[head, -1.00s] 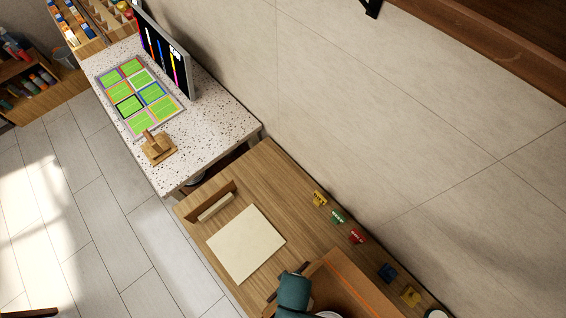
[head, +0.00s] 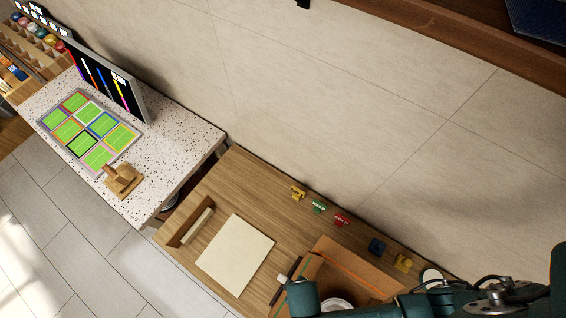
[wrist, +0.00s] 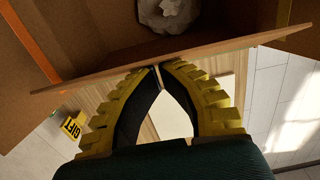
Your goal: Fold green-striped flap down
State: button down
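An open cardboard box (head: 322,262) stands on the wooden table in the head view, partly hidden by my arm. One flap has an orange stripe, seen also in the wrist view (wrist: 32,40). In the wrist view, a brown cardboard panel (wrist: 235,46) crosses in front of my gripper (wrist: 160,66). My gripper's yellow-and-black fingers have their tips together at the panel's lower edge; I cannot tell whether they touch it. Nothing shows held. A whitish object (wrist: 168,14) lies inside the box.
Several small coloured tags, including a yellow one (head: 298,193), line the table's wall edge. A speckled counter (head: 185,150) holds a screen and a card grid.

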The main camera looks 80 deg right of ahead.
jog(key=shift+s+a+f, duration=0.2)
jog(key=shift+s, duration=0.25)
jog(key=shift+s+a+f, duration=0.2)
jog(key=shift+s, duration=0.25)
jog(key=shift+s+a+f+b, duration=0.15)
jog(key=shift+s+a+f, duration=0.1)
jog(key=shift+s+f, duration=0.3)
jog(key=shift+s+a+f+b, duration=0.15)
jog(key=shift+s+a+f, duration=0.05)
jog(key=shift+s+f, duration=0.25)
jog(key=shift+f, duration=0.1)
jog(key=shift+s+a+f+b, duration=0.15)
jog(key=shift+s+f+b, duration=0.15)
jog(key=shift+f, duration=0.3)
jog(key=shift+s+a+f+b, duration=0.15)
jog(key=shift+f+b, duration=0.2)
jog(key=shift+f, duration=0.35)
